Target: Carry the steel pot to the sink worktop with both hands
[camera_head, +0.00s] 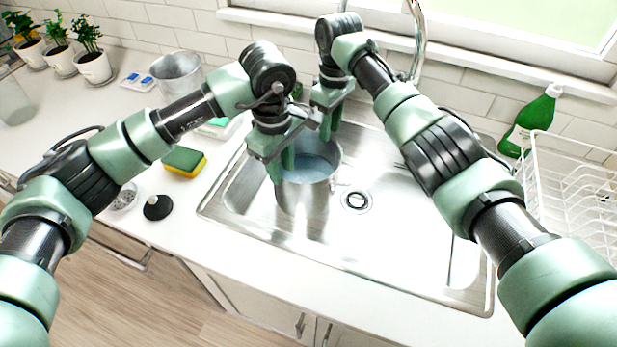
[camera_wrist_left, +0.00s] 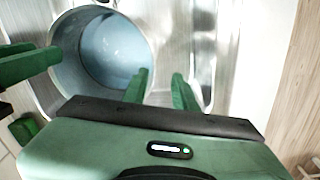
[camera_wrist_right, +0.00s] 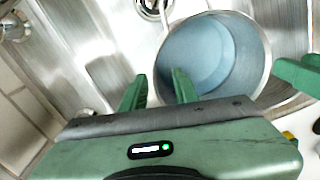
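The steel pot (camera_head: 308,198) stands upright in the left part of the steel sink (camera_head: 400,245), with bluish water inside. My left gripper (camera_head: 280,165) is at the pot's near-left rim. In the left wrist view its two fingers (camera_wrist_left: 160,88) are apart, one over the pot's inside and one outside the wall. My right gripper (camera_head: 328,122) is at the far rim. In the right wrist view its fingers (camera_wrist_right: 157,88) are also apart, on either side of the rim (camera_wrist_right: 163,50). I cannot see either gripper pressing on the wall.
A sponge (camera_head: 184,161), a black-knobbed item (camera_head: 157,207) and a metal container (camera_head: 177,73) are on the worktop (camera_head: 60,120) left of the sink. A green bottle (camera_head: 532,120) and a white dish rack (camera_head: 575,180) stand on the right. The faucet (camera_head: 418,40) rises behind.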

